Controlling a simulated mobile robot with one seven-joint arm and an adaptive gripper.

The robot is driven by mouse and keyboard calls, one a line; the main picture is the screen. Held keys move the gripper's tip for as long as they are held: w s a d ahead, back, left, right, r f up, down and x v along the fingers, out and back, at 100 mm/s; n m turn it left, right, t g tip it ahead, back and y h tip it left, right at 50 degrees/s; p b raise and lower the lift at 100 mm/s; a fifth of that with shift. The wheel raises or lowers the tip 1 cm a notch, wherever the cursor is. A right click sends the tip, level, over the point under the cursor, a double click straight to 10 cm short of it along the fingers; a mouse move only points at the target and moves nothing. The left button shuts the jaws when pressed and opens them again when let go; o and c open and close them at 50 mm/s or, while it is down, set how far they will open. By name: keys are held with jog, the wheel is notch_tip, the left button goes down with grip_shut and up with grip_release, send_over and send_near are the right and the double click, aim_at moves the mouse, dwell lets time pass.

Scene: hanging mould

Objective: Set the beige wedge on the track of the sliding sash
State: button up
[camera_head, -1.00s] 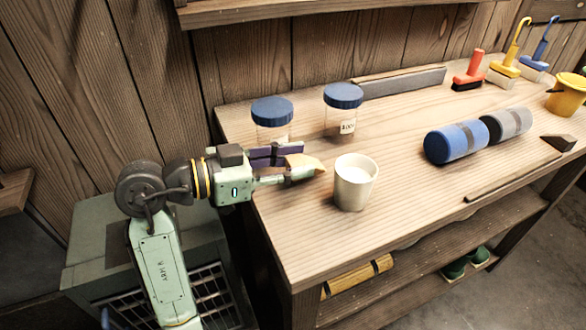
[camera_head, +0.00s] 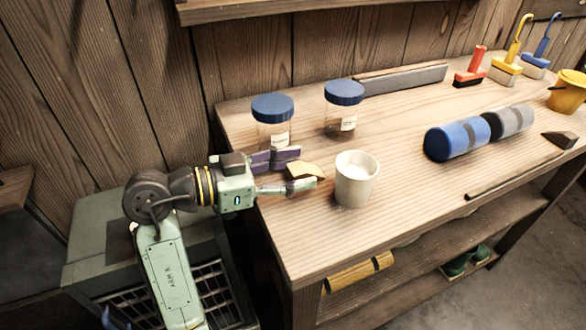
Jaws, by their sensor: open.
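The beige wedge (camera_head: 305,171) is at the left end of the workbench, between the fingers of my gripper (camera_head: 292,173). My gripper is open, with a purple finger on the far side and a pale green finger on the near side. Whether the wedge touches the bench or a finger is hard to tell. A thin dark strip (camera_head: 510,180) lies along the bench's front edge at the right. A grey strip with a wooden edge (camera_head: 402,80) lies at the back. I cannot tell which, if either, is the sash track.
A white cup (camera_head: 356,190) stands just right of my gripper. Two blue-lidded jars (camera_head: 274,133) (camera_head: 342,119) stand behind. A blue roller (camera_head: 457,141), a grey roller (camera_head: 509,121), a dark wedge (camera_head: 559,140), brushes and a yellow bucket (camera_head: 567,98) are at the right.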

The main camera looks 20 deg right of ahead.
jog(key=shift+r, duration=0.15)
jog(key=a+r+b, duration=0.1)
jog(key=a+b, duration=0.2)
jog(key=a, duration=0.9)
jog(key=shift+r, duration=0.4)
jog(key=shift+s, duration=0.1)
